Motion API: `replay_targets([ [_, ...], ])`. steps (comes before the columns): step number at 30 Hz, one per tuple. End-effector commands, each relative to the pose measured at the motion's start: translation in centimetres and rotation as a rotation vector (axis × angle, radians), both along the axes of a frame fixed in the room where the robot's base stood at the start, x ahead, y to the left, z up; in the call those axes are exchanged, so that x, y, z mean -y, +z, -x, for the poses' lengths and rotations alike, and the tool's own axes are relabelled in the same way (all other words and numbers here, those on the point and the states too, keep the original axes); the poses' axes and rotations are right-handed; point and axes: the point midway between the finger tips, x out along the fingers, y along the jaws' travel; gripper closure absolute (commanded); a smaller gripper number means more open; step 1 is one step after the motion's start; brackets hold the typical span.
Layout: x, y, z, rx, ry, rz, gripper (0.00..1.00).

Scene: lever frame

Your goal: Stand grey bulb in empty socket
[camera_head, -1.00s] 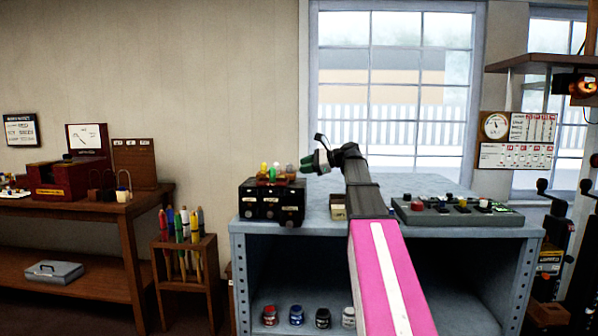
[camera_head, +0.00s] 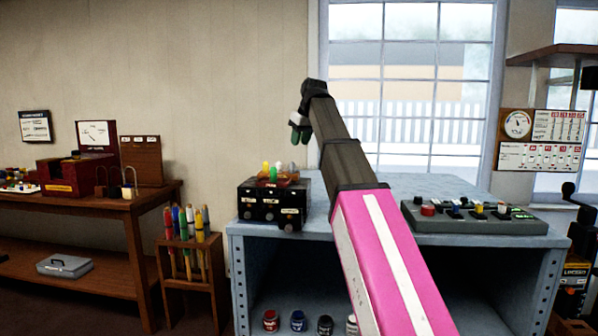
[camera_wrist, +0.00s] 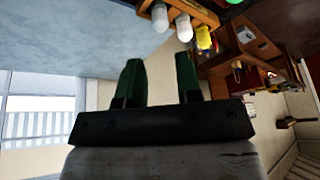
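A black drawer box (camera_head: 258,211) stands on the blue-grey bench and carries an orange-brown holder with small bulbs, including a yellow bulb (camera_head: 265,167) and a green bulb (camera_head: 273,174). In the wrist view the holder (camera_wrist: 203,13) is at the top, with two pale grey-white bulbs (camera_wrist: 183,27) and a yellow bulb (camera_wrist: 203,38). I cannot tell which pale one is the grey bulb, and no empty socket can be made out. My gripper (camera_head: 300,134) points down, above and right of the box. Its green fingers (camera_wrist: 159,80) are apart with nothing between them.
A grey panel (camera_head: 470,224) with coloured knobs lies on the bench's right side. The bench top (camera_head: 412,188) behind it is clear. A rack of coloured handles (camera_head: 188,260) and a wooden table (camera_head: 95,207) stand left. Jars (camera_head: 298,321) sit on the lower shelf.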

Motion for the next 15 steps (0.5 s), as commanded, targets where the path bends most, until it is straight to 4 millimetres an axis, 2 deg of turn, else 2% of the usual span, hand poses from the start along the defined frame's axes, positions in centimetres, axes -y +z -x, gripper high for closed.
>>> replay_targets([
  [5,-0.3,-0.3,0.0,0.009,0.032,0.032,0.68],
  [15,-1.3,-4.5,-1.4,0.006,0.031,0.031,0.68],
])
